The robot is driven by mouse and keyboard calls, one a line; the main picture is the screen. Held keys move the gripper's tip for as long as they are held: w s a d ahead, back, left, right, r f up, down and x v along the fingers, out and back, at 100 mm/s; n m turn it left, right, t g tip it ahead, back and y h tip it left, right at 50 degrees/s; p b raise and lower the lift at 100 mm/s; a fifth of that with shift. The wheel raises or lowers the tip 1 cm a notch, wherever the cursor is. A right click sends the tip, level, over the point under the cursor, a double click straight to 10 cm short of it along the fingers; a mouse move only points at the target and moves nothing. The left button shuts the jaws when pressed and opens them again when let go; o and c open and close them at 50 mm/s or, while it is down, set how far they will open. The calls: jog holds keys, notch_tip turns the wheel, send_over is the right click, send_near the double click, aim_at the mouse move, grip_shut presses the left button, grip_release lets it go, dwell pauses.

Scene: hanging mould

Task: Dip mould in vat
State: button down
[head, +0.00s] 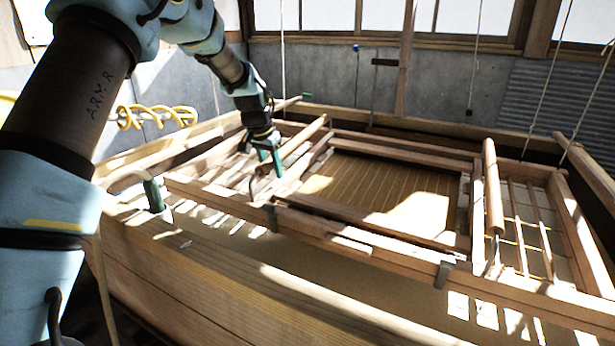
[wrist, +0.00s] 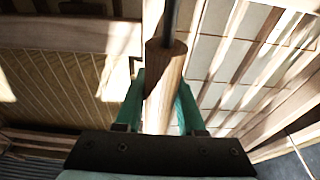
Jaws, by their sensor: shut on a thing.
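The mould (head: 345,184) is a wooden frame with a fine slatted screen, lying roughly level within the opening of the large wooden vat (head: 190,262). Its screen also shows at the left of the wrist view (wrist: 60,85). My gripper (head: 268,158) is shut on the mould's left handle (head: 306,133), a round wooden bar. In the wrist view the green fingers of my gripper (wrist: 161,92) stand on either side of the handle's end (wrist: 168,75). The right handle (head: 493,187) is free. I cannot tell whether the mould touches the pale contents (head: 335,262) of the vat.
Thin ropes (head: 544,80) hang around the vat. Slatted wooden racks (head: 527,225) lie at the sides of the mould. A yellow coiled hose (head: 155,117) is at the left. A grey wall with windows (head: 385,15) closes off the back.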

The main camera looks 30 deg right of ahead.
notch_tip(320, 180, down, 12)
jog(key=b, duration=0.7)
jog(key=shift+s+r+b, duration=0.1)
jog(key=shift+r+b, duration=0.05)
jog(key=shift+b, duration=0.15)
jog(key=shift+r, duration=0.3)
jog(key=shift+p, duration=0.35)
jog(key=shift+y, duration=0.4)
jog(key=w+d+p+v, duration=0.1)
jog(key=p+v, duration=0.4)
jog(key=v, duration=0.1)
jog(key=d+p+v, duration=0.1)
jog(key=p+v, duration=0.4)
jog(key=v, duration=0.2)
jog(key=w+d+r+p+v, duration=0.1)
jog(key=p+v, duration=0.5)
jog(key=shift+w+d+r, duration=0.3)
jog(key=shift+w+r, duration=0.05)
jog(key=shift+w, duration=0.1)
jog(key=shift+f, duration=0.1)
